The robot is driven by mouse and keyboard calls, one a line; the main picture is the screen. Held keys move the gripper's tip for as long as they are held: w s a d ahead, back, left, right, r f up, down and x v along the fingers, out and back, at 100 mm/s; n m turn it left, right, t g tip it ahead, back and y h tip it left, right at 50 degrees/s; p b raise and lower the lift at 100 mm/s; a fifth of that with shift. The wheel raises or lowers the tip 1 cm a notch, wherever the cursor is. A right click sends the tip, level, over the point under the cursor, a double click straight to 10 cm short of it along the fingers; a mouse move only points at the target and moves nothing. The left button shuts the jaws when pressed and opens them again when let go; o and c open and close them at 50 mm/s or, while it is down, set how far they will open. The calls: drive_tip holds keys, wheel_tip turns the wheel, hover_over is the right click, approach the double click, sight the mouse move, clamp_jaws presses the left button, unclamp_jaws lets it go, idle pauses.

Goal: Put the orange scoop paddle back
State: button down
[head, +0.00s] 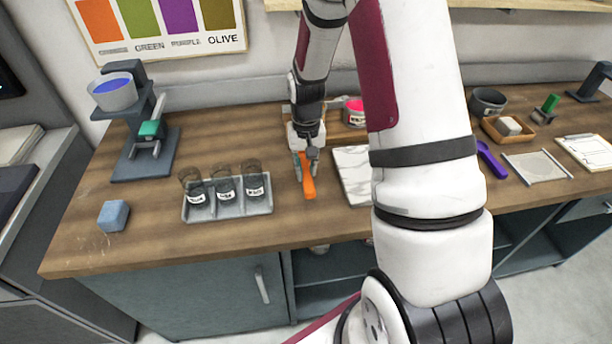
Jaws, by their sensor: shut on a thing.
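The orange scoop paddle (308,188) is in the head view, near the middle of the wooden bench. My gripper (307,164) points down and is shut on the upper end of the orange paddle. The rest of the paddle extends below the fingers toward the bench's front edge. I cannot tell whether it touches the bench top. A purple paddle (491,160) lies on the right side of the bench. My own arm hides part of the bench right of the gripper.
A grey tray with labelled jars (226,207) stands left of the gripper, and a pale marbled slab (352,174) lies right of it. A blue block (113,216) sits at the front left. A stand with a blue-filled bowl (115,94) is behind it.

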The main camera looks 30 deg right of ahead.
sight(306, 172)
drive_tip(key=shift+w+f+p, duration=0.1)
drive_tip(key=shift+f+p, duration=0.35)
drive_tip(key=shift+f, duration=1.3)
drive_tip(key=c, duration=1.4)
unclamp_jaws()
drive_tip(key=shift+c, duration=0.2)
